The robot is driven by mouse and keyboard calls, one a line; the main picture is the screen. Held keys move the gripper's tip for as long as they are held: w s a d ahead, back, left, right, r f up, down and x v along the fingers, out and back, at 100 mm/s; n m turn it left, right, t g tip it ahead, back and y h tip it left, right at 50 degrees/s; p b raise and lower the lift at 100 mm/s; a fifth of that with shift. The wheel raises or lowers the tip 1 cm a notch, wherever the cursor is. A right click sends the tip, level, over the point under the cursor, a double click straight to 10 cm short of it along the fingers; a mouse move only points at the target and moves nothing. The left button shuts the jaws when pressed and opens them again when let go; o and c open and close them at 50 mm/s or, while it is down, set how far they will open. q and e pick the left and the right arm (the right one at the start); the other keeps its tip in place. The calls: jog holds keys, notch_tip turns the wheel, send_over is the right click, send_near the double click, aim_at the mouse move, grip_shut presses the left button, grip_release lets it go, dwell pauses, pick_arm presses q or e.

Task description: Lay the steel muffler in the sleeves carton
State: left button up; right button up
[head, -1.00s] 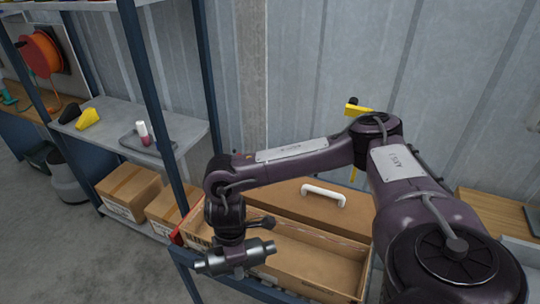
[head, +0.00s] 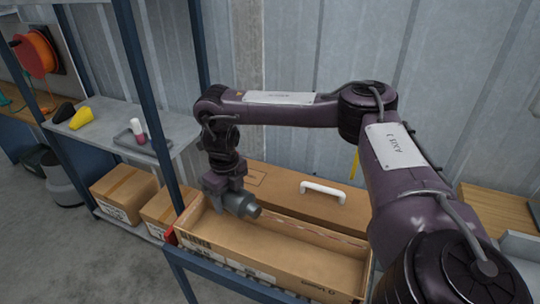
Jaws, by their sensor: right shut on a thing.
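The steel muffler (head: 241,205) is a grey metal cylinder with a narrower end, gripped by my right gripper (head: 222,190). It is over the left end of a long, open cardboard carton (head: 310,284), apparently the sleeves carton. Part of the muffler is hidden by the gripper, and I cannot tell whether it touches the carton. The visible part of the carton floor looks bare. My left gripper is not in view.
A brown cardboard surface with a white handle (head: 323,190) lies behind the carton. A blue shelf post (head: 150,110) stands left of it. Closed cartons (head: 124,190) sit below.

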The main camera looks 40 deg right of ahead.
jog(key=shift+w+d+r+n, duration=0.35)
jog(key=shift+w+r+n, duration=0.1)
jog(key=shift+n, duration=0.65)
jog(key=shift+d+f+n, duration=0.1)
jog(key=shift+n, duration=0.2)
jog(key=b, duration=0.7)
send_over(236, 241)
notch_tip(236, 241, down, 16)
jog(key=shift+f+b, duration=0.85)
jog(key=shift+f, duration=0.95)
jog(key=shift+f, duration=0.1)
jog(key=o, duration=1.3)
jog(key=shift+f, duration=0.1)
jog(key=shift+r, duration=0.55)
notch_tip(236, 241, up, 11)
jog(key=p, duration=0.5)
jog(key=shift+r, duration=0.15)
